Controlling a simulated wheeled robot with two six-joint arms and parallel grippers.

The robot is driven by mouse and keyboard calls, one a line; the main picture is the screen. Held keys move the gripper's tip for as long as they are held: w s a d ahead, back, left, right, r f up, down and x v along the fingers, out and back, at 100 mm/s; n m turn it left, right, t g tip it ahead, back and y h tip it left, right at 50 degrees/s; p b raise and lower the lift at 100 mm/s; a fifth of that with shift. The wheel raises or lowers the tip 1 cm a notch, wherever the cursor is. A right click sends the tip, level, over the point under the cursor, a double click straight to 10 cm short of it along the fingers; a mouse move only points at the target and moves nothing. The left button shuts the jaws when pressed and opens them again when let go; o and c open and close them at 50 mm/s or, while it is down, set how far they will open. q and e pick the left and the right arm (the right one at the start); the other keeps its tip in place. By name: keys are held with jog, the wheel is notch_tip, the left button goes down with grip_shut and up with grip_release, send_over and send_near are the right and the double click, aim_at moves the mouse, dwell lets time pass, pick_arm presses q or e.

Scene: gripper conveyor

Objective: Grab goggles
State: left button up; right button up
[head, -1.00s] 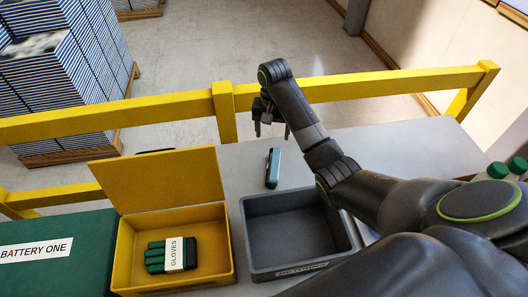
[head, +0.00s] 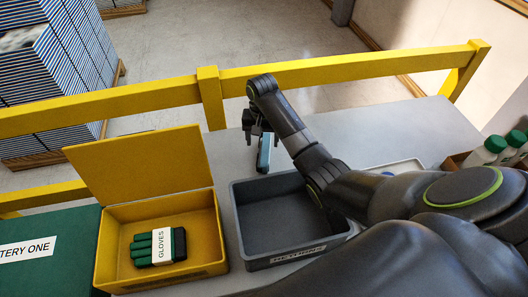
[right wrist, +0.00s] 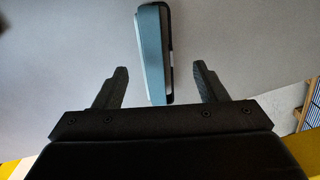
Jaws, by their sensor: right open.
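A slim teal item with a dark edge (head: 264,154) stands or lies on the grey table, behind the grey bin. It may be the goggles seen edge-on; I cannot tell for sure. My right gripper (head: 261,138) is open above it and partly covers its far end. In the right wrist view the teal item (right wrist: 152,55) lies ahead, in line with the gap between the open fingers (right wrist: 161,85). Its near end reaches into that gap, with free space on both sides. I see no contact. My left gripper is not in view.
A grey bin (head: 240,225) stands in front of the teal item. A yellow rail (head: 330,72) runs behind the table. White bottles with green caps (head: 490,150) stand at the right.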

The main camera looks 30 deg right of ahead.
aim_at(264, 152)
jog(key=shift+s+f, duration=0.15)
jog(key=shift+f, duration=0.4)
jog(key=f, duration=0.1)
jog(key=f+p, duration=0.1)
jog(key=f, duration=0.1)
jog(key=shift+s+a+f, duration=0.1)
jog(key=shift+s+f, duration=0.15)
jog(key=shift+s, duration=0.1)
jog(key=shift+f+p, duration=0.3)
jog(key=shift+f, duration=0.35)
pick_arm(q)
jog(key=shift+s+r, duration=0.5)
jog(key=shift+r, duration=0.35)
pick_arm(e)
jog(key=shift+c, duration=0.3)
jog(key=c, duration=1)
jog(key=shift+r, duration=0.1)
